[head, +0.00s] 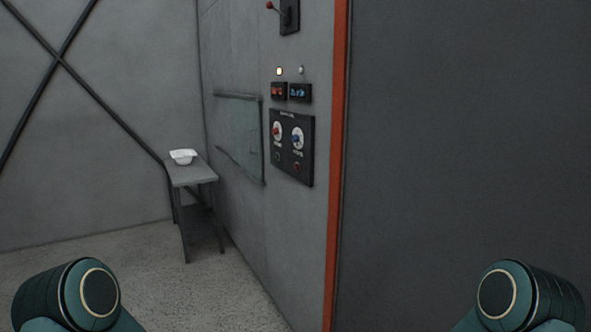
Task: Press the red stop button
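A dark control panel (292,148) is mounted on the grey machine wall, a little left of the orange-red edge strip. A small, dull red button (297,167) sits at its lower right. I take this for the stop button, though its label is too small to read. A dark, greenish button (277,156) sits at the lower left. Above them are a red knob (277,131) and a blue knob (297,138) on pale dials. Neither of my grippers is in view; only links of my two arms show at the bottom corners, far from the panel.
Two displays, red (278,91) and blue (299,92), sit above the panel, below a lit lamp (279,71) and an unlit one (301,70). A red-tipped lever (269,5) is higher. A small table (196,173) with a white tub (183,156) stands left. Open floor lies in front.

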